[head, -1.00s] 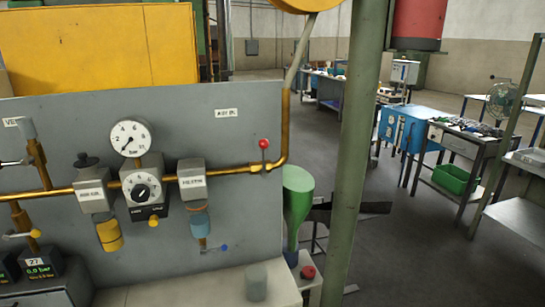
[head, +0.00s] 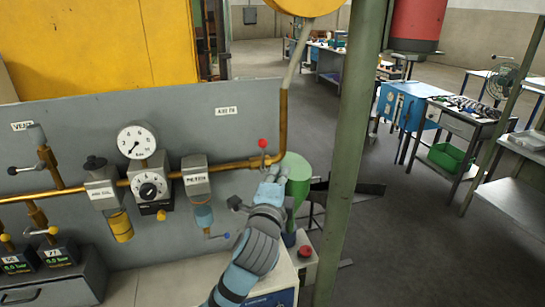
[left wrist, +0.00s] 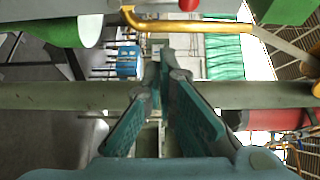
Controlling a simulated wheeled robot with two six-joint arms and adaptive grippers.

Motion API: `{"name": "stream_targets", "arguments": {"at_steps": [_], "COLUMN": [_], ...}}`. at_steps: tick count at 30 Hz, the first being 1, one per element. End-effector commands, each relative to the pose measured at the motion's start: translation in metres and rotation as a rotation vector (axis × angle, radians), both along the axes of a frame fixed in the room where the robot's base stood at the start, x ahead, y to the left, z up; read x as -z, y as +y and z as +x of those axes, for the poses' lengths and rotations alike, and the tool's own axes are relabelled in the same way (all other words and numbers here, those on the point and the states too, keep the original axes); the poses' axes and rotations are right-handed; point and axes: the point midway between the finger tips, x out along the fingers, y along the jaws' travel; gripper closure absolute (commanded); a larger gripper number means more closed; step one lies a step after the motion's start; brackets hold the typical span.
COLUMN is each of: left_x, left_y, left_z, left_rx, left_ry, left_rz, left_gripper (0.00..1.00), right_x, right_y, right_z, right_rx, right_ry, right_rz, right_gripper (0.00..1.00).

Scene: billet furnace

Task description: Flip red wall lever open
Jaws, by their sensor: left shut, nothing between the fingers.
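The red-knobbed lever (head: 262,144) stands upright on the brass pipe (head: 235,165) near the right edge of the grey wall panel. My left gripper (head: 272,172) is just below and slightly right of the lever, in front of the panel edge and beside the green bottle-shaped thing. In the left wrist view my left gripper (left wrist: 165,58) has its fingertips together with nothing between them. A brass pipe (left wrist: 190,27) runs above the fingers there, and a red bit, probably the lever knob (left wrist: 189,4), is cut off at the top edge. No contact with the lever is visible. My right gripper is not in view.
The green bottle-shaped thing (head: 297,180) stands close right of my gripper. A green post (head: 350,150) rises further right. A pressure gauge (head: 137,142) and regulator units sit left on the panel (head: 240,115). Workbenches stand behind on open floor.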

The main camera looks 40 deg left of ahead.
Motion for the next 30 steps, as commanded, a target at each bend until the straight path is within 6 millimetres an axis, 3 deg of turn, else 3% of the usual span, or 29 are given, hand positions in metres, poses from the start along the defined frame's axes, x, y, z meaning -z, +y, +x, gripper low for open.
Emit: {"name": "stream_targets", "arguments": {"at_steps": [5,10,22,30], "left_x": [0.001,0.001,0.001,0.001], "left_y": [0.000,0.008,0.048,0.061], "left_z": [0.002,0.016,0.090,0.055], "left_rx": [0.001,0.001,0.000,0.003], "left_ry": [0.001,0.001,0.002,0.002], "left_rz": [0.000,0.000,-0.003,0.000], "left_gripper": [1.00,1.00,1.00,1.00], "right_x": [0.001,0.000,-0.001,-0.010], "right_y": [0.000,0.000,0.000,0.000], "right_z": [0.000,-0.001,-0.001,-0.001], "right_rx": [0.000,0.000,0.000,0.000], "right_ry": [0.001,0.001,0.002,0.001], "right_rz": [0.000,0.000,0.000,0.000], "right_gripper": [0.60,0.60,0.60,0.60]}}
